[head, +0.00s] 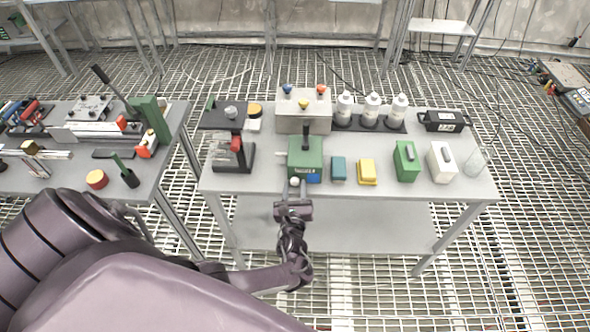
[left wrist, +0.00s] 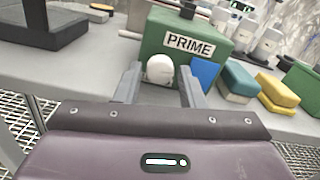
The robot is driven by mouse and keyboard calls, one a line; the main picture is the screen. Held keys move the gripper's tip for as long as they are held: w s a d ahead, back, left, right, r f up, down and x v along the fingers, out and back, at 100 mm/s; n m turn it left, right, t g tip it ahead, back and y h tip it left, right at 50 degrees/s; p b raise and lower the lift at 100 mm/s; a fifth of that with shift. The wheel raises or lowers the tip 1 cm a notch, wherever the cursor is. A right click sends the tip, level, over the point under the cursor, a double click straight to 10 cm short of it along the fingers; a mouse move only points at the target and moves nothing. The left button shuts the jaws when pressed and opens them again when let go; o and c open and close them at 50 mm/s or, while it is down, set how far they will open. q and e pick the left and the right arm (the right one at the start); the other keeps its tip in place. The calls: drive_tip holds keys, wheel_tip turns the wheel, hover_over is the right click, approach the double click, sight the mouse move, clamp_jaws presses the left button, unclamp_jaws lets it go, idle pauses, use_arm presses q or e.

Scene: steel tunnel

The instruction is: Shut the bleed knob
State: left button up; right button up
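The green box labelled PRIME (head: 305,156) stands near the front edge of the middle table. It also fills the upper middle of the left wrist view (left wrist: 183,32). A round white knob, which looks like the bleed knob (left wrist: 160,68), sits low at its front; it is small in the head view (head: 295,181). My left gripper (left wrist: 160,72) is open, with one finger on each side of the knob in the picture and a gap at both sides. In the head view the gripper (head: 294,187) reaches in from the front. My right gripper is not in view.
A blue block (left wrist: 205,73) stands close to the right finger. A teal block (head: 338,169) and a yellow block (head: 367,171) lie further right. A black stand (head: 233,158) is to the left. A grey box with coloured knobs (head: 303,112) and white bottles (head: 371,110) stand behind.

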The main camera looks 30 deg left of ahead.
use_arm(q)
drive_tip(key=v, duration=0.6)
drive_tip(key=shift+s+d, duration=0.15)
drive_tip(key=shift+s, duration=0.1)
